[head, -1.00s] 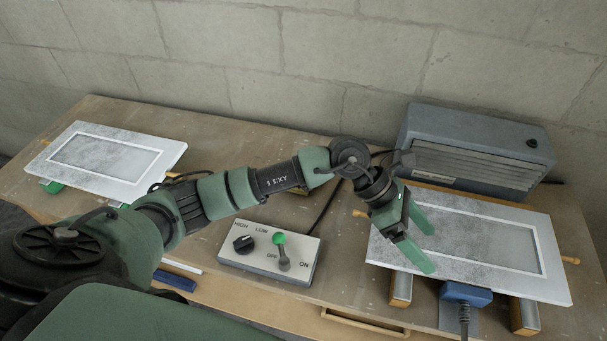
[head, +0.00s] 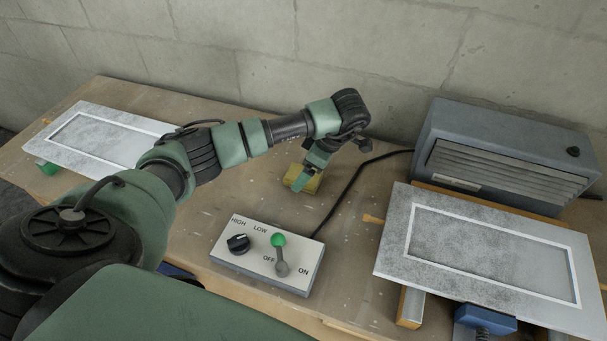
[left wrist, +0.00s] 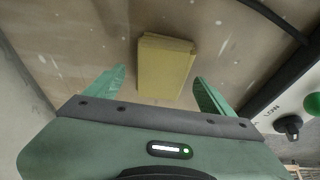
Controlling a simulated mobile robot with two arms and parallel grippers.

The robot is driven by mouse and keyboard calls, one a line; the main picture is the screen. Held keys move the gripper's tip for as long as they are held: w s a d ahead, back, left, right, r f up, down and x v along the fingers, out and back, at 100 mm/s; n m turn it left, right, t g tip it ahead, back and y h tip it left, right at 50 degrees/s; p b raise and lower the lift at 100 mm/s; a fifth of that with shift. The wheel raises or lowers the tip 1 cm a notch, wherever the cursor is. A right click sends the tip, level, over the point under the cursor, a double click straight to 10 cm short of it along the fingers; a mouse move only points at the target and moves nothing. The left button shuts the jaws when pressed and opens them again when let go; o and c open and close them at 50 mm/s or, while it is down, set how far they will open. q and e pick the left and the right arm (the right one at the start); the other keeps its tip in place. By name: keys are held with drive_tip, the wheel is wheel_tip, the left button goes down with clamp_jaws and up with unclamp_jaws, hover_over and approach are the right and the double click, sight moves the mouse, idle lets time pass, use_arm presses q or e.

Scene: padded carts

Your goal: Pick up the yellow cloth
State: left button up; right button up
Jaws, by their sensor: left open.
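The yellow cloth (head: 301,180) is a small folded stack lying on the wooden bench, left of the black cable. It also shows in the left wrist view (left wrist: 165,68), lying just ahead of and between the two green fingers. My left gripper (head: 305,172) points down over the cloth, with its fingers hiding part of it in the head view. In the left wrist view my left gripper (left wrist: 160,88) is open, with nothing held. I cannot tell whether the fingers touch the cloth. My right gripper is in neither view.
A control box (head: 266,259) with a knob and a green-tipped lever stands in front of the cloth. A grey heater-like unit (head: 505,155) stands at the back right. White framed panels lie at right (head: 490,255) and left (head: 97,137). Bench around the cloth is clear.

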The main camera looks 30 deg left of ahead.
use_arm(q)
drive_tip(key=shift+x, duration=0.85)
drive_tip(key=shift+f, duration=0.1)
drive_tip(key=c, duration=1.4)
